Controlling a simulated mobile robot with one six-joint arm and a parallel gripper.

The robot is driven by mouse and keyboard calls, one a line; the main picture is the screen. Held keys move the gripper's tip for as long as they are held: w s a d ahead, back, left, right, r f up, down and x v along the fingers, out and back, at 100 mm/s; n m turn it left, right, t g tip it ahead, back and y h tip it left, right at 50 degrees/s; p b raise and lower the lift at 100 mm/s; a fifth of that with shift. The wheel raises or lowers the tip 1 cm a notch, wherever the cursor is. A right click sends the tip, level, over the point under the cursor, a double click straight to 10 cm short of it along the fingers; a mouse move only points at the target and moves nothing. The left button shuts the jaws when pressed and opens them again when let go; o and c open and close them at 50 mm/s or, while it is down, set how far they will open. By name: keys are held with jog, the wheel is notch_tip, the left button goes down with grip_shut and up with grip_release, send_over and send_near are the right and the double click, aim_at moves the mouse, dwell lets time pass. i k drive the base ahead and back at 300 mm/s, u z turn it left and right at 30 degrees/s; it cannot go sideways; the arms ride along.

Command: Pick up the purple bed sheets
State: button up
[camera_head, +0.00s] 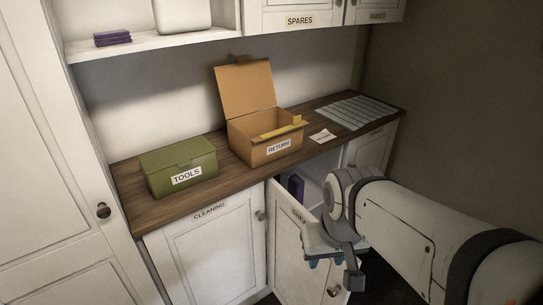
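A small folded purple stack (113,37), which looks like the bed sheets, lies on the open upper shelf at the far left. Another purple thing (296,187) stands upright inside the open lower cupboard, partly hidden; I cannot tell what it is. My gripper (335,265) hangs at the end of my arm in front of the open cupboard door, low and right of centre. It is well away from the purple stack on the shelf. Its fingers are small and dark against the door, so I cannot tell whether they are open or hold anything.
A wooden counter (150,212) holds a green TOOLS box (180,164), an open RETURN box (264,135), a small card (322,136) and a striped mat (356,111). The cupboard door (293,255) stands open below. A white container (182,14) sits right of the purple stack.

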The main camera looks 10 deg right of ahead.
aim_at(294, 184)
jog(key=u, duration=1.25)
jog(key=k, duration=1.4)
jog(key=z, duration=0.95)
jog(key=i, duration=1.5)
jog(key=z, duration=0.05)
